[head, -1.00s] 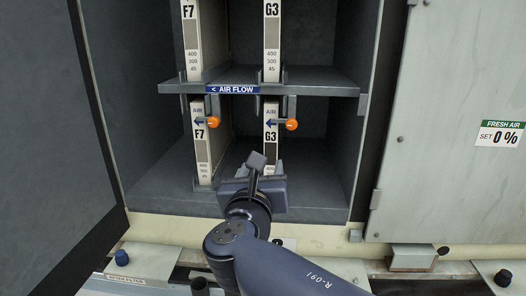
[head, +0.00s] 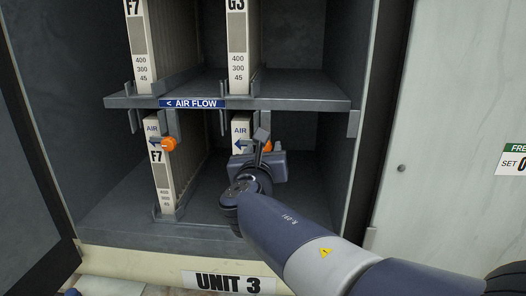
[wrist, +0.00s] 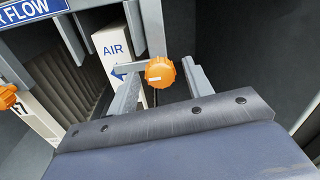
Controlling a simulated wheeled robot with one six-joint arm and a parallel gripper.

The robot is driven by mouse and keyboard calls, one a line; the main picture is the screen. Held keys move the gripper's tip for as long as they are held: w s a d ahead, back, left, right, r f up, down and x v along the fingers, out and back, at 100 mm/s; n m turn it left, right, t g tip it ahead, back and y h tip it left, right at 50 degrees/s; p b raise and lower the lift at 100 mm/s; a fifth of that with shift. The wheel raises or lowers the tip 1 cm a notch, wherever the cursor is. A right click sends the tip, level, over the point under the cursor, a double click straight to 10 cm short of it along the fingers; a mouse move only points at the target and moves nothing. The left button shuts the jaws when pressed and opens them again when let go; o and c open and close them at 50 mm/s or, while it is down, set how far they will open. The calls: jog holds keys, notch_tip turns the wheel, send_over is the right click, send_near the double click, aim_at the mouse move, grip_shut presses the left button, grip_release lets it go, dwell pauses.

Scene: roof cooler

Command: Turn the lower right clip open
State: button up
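The lower right clip has an orange knob (wrist: 160,72) with a grey bar reaching left across the front of the lower right filter (wrist: 112,45). In the head view the knob (head: 267,146) is partly hidden behind my gripper. My gripper (head: 262,138) is at the clip in the lower bay. In the wrist view its two fingers (wrist: 163,80) are apart, one on each side of the knob, with a gap showing on the right. Whether either finger touches the knob cannot be told.
The lower left filter (head: 160,175) has its own orange knob (head: 169,144), left of my gripper. A shelf (head: 300,104) with a blue AIR FLOW label (head: 193,104) lies just above. The cabinet's right wall is close on the right; the open door (head: 30,170) stands left.

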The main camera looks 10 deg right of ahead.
jog(key=c, duration=0.9)
jog(key=shift+o, duration=0.2)
jog(key=shift+f+m+b, duration=0.1)
jog(key=shift+m+b, duration=0.2)
jog(key=shift+b, duration=0.1)
jog(key=m+b, duration=0.2)
jog(key=shift+f+m, duration=0.1)
jog(key=shift+m, duration=0.3)
jog(key=m+b, duration=0.4)
jog(key=m, duration=0.1)
jog(key=shift+b, duration=0.4)
jog(key=m+b, duration=0.3)
jog(key=m, duration=0.1)
jog(key=shift+m, duration=0.4)
jog(key=shift+d+m+y+b, duration=0.1)
jog(key=shift+m+y+b, duration=0.3)
jog(key=shift+m+b, duration=1.4)
jog(key=shift+m, duration=0.3)
